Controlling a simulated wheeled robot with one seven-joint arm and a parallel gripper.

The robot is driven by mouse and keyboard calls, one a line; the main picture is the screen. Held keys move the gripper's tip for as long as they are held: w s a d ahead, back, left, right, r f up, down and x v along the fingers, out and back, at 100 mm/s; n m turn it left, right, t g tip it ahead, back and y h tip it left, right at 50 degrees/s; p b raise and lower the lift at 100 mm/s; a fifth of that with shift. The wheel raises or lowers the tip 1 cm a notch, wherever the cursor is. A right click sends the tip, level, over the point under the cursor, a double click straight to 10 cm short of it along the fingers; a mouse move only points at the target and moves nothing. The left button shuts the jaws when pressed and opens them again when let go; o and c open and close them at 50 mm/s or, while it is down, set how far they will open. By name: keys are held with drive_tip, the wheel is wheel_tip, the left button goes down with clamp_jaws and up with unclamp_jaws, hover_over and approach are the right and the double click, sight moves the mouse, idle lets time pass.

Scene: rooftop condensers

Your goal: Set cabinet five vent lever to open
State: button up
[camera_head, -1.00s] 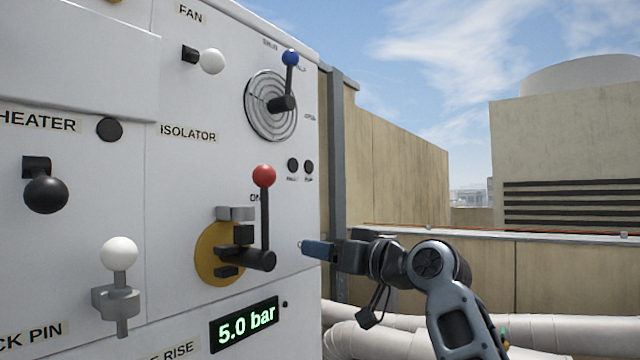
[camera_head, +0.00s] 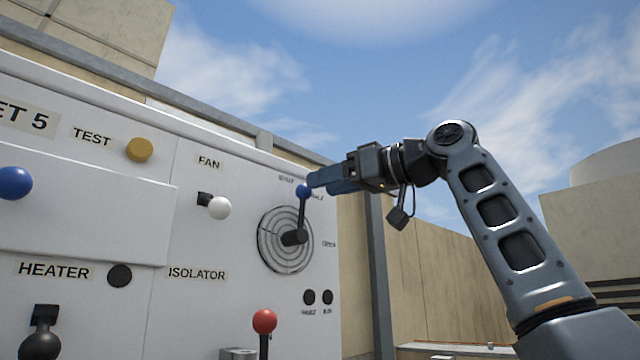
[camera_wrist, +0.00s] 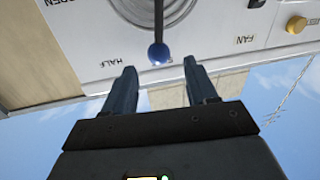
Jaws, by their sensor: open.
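The vent lever is a dark arm with a blue knob (camera_head: 303,191) on a round slotted grille (camera_head: 268,240) on the white cabinet. The lever stands nearly upright, its knob at the top. In the wrist view the knob (camera_wrist: 159,53) hangs just ahead of the two fingers, roughly midway between them. A label HALF (camera_wrist: 111,62) and a partly cut label ending in EN (camera_wrist: 57,3) show on the panel. My gripper (camera_head: 314,183) is open and reaches in from the right at knob height; the near finger partly overlaps the knob. I cannot tell whether they touch.
A white fan knob (camera_head: 219,208) is left of the grille, a red-knobbed lever (camera_head: 264,321) below it. A grey post (camera_head: 379,275) stands right of the cabinet. Open air lies above and right.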

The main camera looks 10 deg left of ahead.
sight(304, 190)
drive_tip(key=shift+p+x, duration=0.9)
drive_tip(key=shift+x, duration=2.15)
clamp_jaws()
